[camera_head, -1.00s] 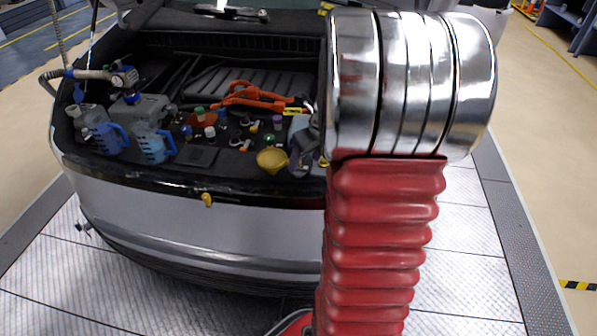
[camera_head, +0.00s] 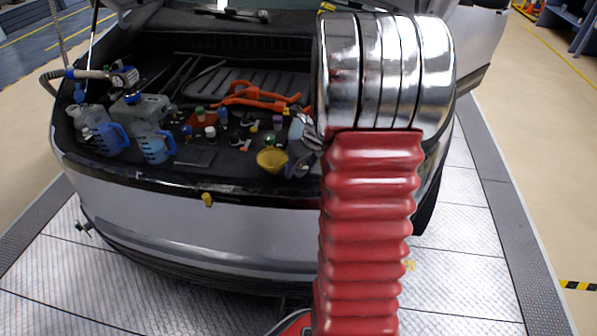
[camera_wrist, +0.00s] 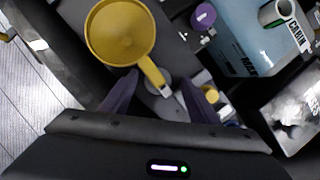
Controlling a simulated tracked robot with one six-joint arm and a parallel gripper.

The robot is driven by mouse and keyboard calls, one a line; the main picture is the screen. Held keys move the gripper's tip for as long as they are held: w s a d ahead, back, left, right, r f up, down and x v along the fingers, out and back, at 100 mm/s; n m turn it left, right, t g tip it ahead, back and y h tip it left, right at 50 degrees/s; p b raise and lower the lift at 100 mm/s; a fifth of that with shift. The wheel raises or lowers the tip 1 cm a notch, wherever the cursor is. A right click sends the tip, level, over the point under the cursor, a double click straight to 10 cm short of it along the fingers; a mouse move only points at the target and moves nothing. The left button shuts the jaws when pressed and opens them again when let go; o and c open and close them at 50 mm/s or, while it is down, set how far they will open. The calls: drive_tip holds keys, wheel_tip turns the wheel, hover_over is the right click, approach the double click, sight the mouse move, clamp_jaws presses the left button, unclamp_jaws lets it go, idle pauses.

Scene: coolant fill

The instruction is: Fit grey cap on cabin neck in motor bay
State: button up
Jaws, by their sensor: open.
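My gripper (camera_wrist: 158,92) is open in the wrist view, its two dark purple fingers apart above the bay. A grey round piece (camera_wrist: 158,82), which may be the grey cap, shows between the fingers, partly behind the handle of a yellow funnel (camera_wrist: 118,32). Nothing is visibly held. A white neck with a green inside (camera_wrist: 276,12) stands on a pale blue tank (camera_wrist: 238,42) at the upper right, beside a tag reading CABIN (camera_wrist: 299,36). In the head view my gripper is mostly hidden by my arm, near the yellow funnel (camera_head: 271,160).
A purple cap (camera_wrist: 203,15) and a yellow cap (camera_wrist: 210,93) lie near the fingers.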

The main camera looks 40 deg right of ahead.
drive_tip(key=shift+s+a+f, duration=0.25)
drive_tip(key=shift+a+f, duration=0.05)
drive_tip(key=shift+f, duration=0.25)
drive_tip(key=shift+c, duration=0.6)
drive_tip(key=shift+w+a, duration=0.1)
drive_tip(key=c, duration=0.9)
drive_tip(key=shift+c, duration=0.7)
